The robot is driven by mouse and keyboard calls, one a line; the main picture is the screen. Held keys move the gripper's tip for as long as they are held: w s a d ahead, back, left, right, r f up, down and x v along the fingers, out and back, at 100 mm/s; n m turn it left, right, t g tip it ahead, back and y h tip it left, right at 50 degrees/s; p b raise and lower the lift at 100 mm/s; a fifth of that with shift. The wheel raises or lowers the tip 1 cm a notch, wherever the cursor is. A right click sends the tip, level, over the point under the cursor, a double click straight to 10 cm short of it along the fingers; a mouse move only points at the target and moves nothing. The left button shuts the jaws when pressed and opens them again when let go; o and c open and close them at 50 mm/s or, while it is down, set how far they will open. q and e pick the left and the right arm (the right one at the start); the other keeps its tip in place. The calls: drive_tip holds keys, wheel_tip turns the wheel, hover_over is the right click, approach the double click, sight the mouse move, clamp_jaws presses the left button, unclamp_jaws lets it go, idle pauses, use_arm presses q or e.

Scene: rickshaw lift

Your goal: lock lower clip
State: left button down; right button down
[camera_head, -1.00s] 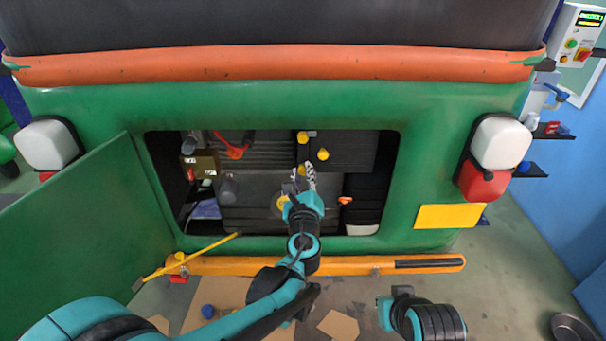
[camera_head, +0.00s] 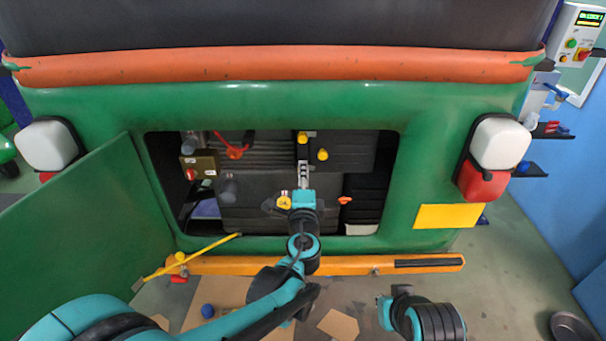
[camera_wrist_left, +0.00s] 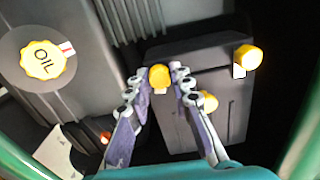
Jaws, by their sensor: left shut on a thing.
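The lower clip is a small yellow knob (camera_wrist_left: 159,76) between the fingertips of my left gripper (camera_wrist_left: 157,84) in the left wrist view. The left gripper (camera_head: 303,172) is shut on it, and the fingers hide it in the head view. The upper clip (camera_head: 303,138) is yellow with a pale base, and it also shows in the left wrist view (camera_wrist_left: 248,58). Another yellow knob (camera_head: 323,154) sits on the dark box (camera_head: 350,155); a finger partly hides it in the left wrist view. Fingers of my right gripper do not show.
The open bay in the green body (camera_head: 270,110) has a narrow rim around my arm. A yellow oil cap (camera_head: 284,202) and an orange-red knob (camera_head: 345,200) lie close by. The open green door (camera_head: 85,215) stands left, with a yellow rod (camera_head: 190,258) beside it.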

use_arm(q)
drive_tip(key=shift+n, duration=1.2)
drive_tip(key=c, duration=1.3)
unclamp_jaws()
drive_tip(key=s, duration=1.2)
